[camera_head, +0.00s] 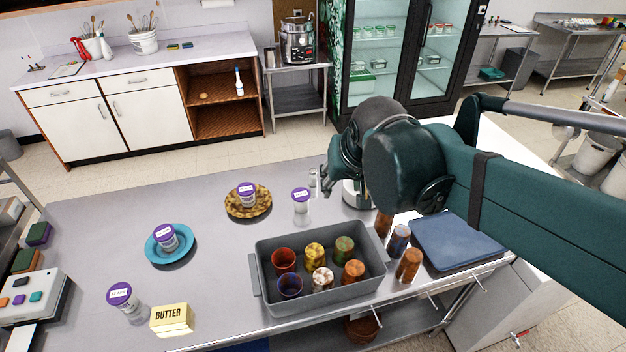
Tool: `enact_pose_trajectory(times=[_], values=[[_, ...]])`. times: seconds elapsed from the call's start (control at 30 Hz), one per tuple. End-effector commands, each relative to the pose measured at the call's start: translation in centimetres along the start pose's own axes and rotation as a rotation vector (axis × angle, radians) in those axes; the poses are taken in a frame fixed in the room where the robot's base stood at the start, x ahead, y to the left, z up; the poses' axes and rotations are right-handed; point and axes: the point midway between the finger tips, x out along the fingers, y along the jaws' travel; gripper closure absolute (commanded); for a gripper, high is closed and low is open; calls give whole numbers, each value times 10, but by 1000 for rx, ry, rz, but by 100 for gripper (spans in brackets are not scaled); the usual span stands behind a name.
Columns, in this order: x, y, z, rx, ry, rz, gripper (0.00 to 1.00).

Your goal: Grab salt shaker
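My gripper (326,182) is over the far half of the grey table, pointing down and left. Its fingers are small and partly hidden by my dark green arm, so I cannot tell how far they are open. A small clear shaker-like object with a greyish top (313,179) stands right by the fingertips, on their left; it may be the salt shaker. I cannot tell whether the fingers touch it. A clear jar with a purple lid (300,201) stands just in front of it. A whitish round object (356,196) is partly hidden under my arm.
A grey bin (262,268) of colored cups is in front. Purple-lidded jars sit on a patterned plate (262,211), on a blue plate (186,250) and near the butter box (171,319). Patterned cups (409,264) and a blue board (455,241) are right.

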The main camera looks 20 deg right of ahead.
Motion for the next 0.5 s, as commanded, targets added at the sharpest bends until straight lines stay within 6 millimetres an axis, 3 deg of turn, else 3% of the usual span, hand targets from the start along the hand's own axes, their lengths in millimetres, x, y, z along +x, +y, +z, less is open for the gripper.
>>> enact_pose_trajectory(times=[0.5], values=[[49,-9,-67,141,-52,63,61]])
